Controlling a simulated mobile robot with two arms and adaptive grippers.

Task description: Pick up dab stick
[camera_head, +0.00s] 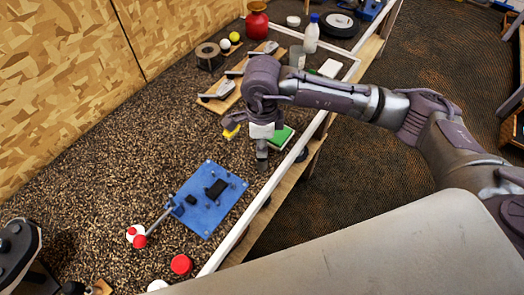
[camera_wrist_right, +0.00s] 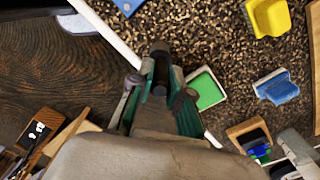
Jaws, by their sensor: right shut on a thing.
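My right gripper (camera_head: 262,140) is above the speckled bench top, near its white front edge. It is shut on a dark, narrow piece (camera_head: 262,155), which I take to be the dab stick; it points downward. In the right wrist view, the dark end of that piece (camera_wrist_right: 160,52) shows between the fingers of the gripper (camera_wrist_right: 155,88). The fingers hide most of it. I cannot tell whether its lower end touches the bench.
A green pad (camera_head: 280,138) lies beside the gripper; a yellow block (camera_head: 231,131) is left of it. A blue plate (camera_head: 208,201) with black fittings lies nearer. A white bottle (camera_head: 311,37) and a red container (camera_head: 257,22) stand farther back.

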